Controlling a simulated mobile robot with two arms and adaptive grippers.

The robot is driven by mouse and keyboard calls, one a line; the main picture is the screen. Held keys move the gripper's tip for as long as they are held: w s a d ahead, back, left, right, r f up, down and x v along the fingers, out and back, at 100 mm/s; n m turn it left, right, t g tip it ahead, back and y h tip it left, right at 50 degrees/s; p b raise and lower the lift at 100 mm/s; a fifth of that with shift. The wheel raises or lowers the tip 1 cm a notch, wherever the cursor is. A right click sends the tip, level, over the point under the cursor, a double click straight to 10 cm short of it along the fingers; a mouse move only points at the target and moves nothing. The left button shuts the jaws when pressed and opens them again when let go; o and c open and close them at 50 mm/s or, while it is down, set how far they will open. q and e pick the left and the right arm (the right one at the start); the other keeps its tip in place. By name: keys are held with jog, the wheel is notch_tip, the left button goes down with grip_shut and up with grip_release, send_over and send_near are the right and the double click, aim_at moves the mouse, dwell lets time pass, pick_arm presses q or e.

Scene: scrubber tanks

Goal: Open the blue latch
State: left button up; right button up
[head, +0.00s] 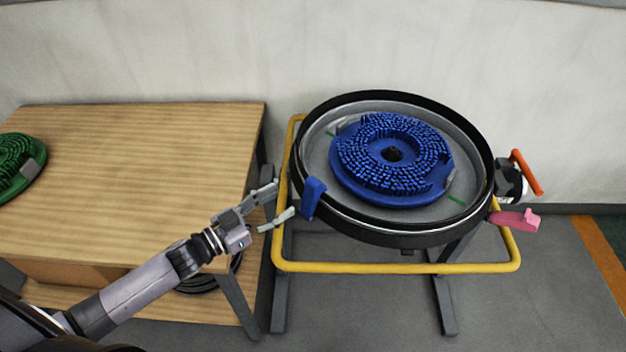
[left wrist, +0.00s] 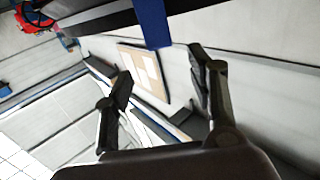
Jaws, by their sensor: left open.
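The blue latch (head: 313,197) is on the left side of the round black-rimmed tank (head: 400,233), tilted slightly outward. It also shows in the left wrist view as a blue strip (left wrist: 152,22) at the top, beyond the fingertips. My left gripper (head: 283,204) is open and empty, just left of the blue latch, with a small gap seeming to lie between them. Its two fingers also show in the left wrist view (left wrist: 160,82). A pink latch (head: 515,220) sticks out on the tank's right side. My right gripper is not in view.
A blue bristled brush disc (head: 393,158) lies inside the tank. A yellow tube frame (head: 400,268) surrounds the tank. An orange-handled valve (head: 526,172) is at the right. A wooden table (head: 150,180) stands left, with a green brush (head: 15,165) on it.

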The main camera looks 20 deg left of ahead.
aim_at(310, 185)
pick_arm(q)
jog(key=p+x, duration=0.1)
jog(key=x, duration=1)
jog(key=shift+c, duration=0.3)
jog(key=shift+s, duration=0.1)
grip_shut()
